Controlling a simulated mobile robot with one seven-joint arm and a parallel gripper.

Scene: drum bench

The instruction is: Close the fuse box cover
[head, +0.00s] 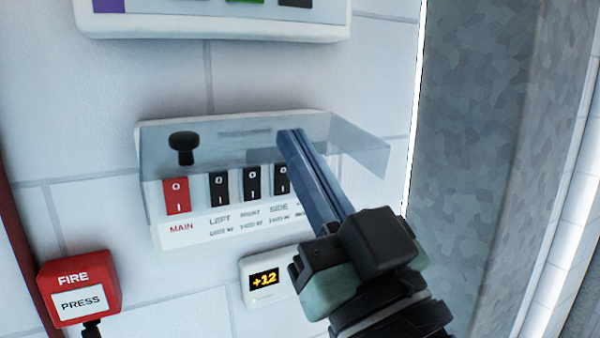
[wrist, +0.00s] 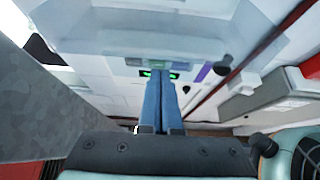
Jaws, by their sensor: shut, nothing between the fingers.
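The fuse box (head: 215,232) is a white box on the wall with a red MAIN switch (head: 177,196) and several black switches in a row. Its clear bluish cover (head: 232,150) is tilted open and stands out above the switches, with a side flap at its right. A black knob (head: 184,142) sits at the cover's left; a black knob also shows in the wrist view (wrist: 222,65). My gripper (head: 290,133) is shut and empty. Its blue fingers overlap the right part of the cover in the head view; whether they touch it, I cannot tell. They hide the rightmost switches.
A red FIRE PRESS box (head: 80,287) is at the lower left. A small display reading +12 (head: 264,279) is below the fuse box, close to my wrist. Another white panel (head: 215,27) is above. A grey speckled surface (head: 480,150) stands at the right.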

